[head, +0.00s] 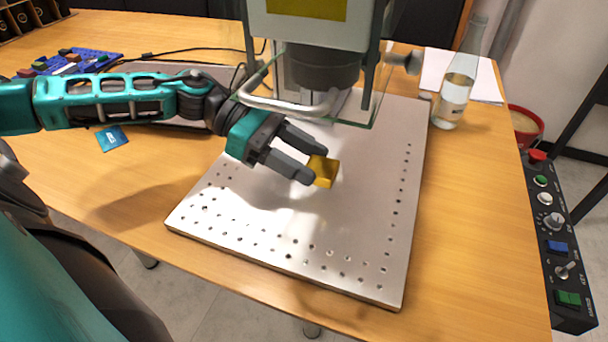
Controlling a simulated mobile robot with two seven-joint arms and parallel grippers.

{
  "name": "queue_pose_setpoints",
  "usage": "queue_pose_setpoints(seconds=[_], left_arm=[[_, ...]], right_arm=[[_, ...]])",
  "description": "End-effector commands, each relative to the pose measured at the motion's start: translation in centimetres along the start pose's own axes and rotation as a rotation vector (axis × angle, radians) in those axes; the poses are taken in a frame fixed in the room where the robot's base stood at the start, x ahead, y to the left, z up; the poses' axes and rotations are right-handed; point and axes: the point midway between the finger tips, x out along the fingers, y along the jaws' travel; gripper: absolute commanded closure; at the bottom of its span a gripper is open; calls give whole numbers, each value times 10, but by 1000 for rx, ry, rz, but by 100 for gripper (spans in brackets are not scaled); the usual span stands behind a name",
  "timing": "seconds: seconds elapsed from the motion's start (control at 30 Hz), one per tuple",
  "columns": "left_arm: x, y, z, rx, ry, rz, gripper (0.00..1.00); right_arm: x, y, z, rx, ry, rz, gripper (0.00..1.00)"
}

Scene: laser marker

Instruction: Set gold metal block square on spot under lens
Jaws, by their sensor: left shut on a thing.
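The gold metal block (325,171) is between the fingertips of my left gripper (313,168), over the perforated metal plate (290,235). The gripper is shut on the block, with its arm coming in from the left. I cannot tell whether the block touches the plate. The dark round lens (323,68) of the marker head hangs above and behind the block. The spot under the lens cannot be made out. My right gripper is not in view.
A clear guard (358,108) and a curved metal handle (290,106) hang close above the gripper. A glass bottle (455,95) stands right of the plate. A control box (556,235) is at the far right. The front of the plate is clear.

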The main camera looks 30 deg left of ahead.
Motion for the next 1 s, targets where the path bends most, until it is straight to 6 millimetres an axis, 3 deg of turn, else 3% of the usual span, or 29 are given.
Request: queue_pose_setpoints(seconds=[0.3, 0.67, 0.7, 0.93, 1.0], left_arm=[[15, 0, -30, -2, 0, -1, 90], [16, 0, -35, -1, 1, -1, 90], [16, 0, -35, -1, 1, -1, 50], [16, 0, -34, -1, 1, -1, 28], [16, 0, -34, -1, 1, -1, 26]], right_arm=[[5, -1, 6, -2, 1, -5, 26], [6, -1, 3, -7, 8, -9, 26], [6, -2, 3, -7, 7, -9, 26], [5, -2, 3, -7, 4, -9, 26], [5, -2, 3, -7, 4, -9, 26]])
